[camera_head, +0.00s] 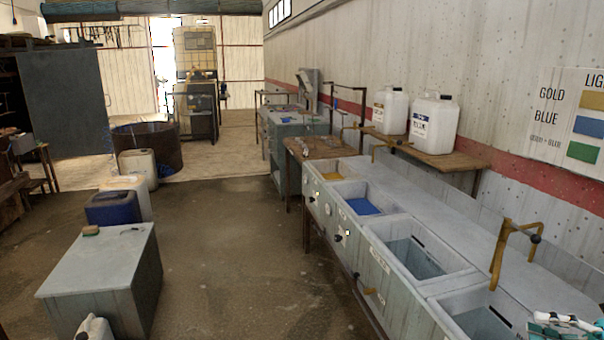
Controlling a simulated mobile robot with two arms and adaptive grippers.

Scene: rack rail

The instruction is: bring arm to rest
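What appears to be my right gripper (565,325) shows at the bottom right corner as a small cluster of white, teal and dark parts. It is cut off by the frame edge, over the near end of the sink bench. I cannot make out its fingers or anything between them. My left gripper is not in view.
A long bench (480,235) with several basins runs along the right wall; one holds blue liquid (362,206). A brass tap (507,255) rises near the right gripper. White jugs (434,124) stand on a wooden shelf. A grey cabinet (100,265) stands left; floor between is clear.

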